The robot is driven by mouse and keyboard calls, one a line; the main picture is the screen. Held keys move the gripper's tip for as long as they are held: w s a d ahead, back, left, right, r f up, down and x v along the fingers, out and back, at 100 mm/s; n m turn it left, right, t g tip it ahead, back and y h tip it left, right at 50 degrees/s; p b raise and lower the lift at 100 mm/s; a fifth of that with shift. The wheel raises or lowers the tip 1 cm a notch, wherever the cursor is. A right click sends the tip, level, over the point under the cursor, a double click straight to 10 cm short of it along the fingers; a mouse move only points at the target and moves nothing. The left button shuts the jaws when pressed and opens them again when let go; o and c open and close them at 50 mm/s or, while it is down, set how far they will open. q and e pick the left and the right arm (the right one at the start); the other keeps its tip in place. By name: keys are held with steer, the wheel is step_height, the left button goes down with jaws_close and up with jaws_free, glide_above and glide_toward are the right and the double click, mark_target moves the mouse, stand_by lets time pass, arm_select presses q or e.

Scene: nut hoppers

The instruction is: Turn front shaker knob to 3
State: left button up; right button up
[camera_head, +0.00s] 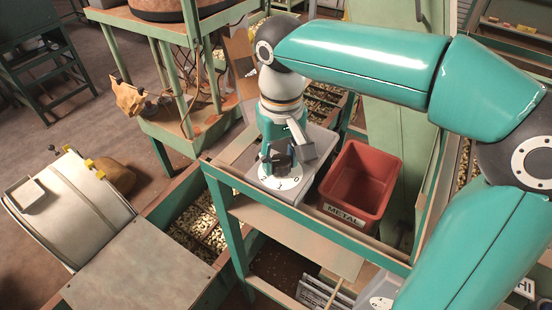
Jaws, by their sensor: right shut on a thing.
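A grey control box (312,166) sits on the green-framed stand in the middle of the head view. A pale dial plate (284,184) with dark marks is on its top near the front corner. My right gripper (279,160) reaches down from above onto this dial. Its dark fingers are closed on the knob there, and they hide most of the knob. I cannot read which number the knob points to. My left gripper is not in view.
A red bin (362,186) labelled METAL stands just right of the control box. Nut-filled hoppers (196,222) lie below and to the left. A pale curved machine cover (70,206) is at the far left. My right arm spans the upper right.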

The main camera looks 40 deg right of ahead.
steer(key=m, duration=0.4)
steer(key=shift+s+f+m, duration=0.15)
steer(key=shift+s+m, duration=0.1)
steer(key=shift+m, duration=1.65)
steer(key=o, duration=1.1)
steer(key=shift+s+a, duration=0.1)
steer(key=shift+o, duration=0.2)
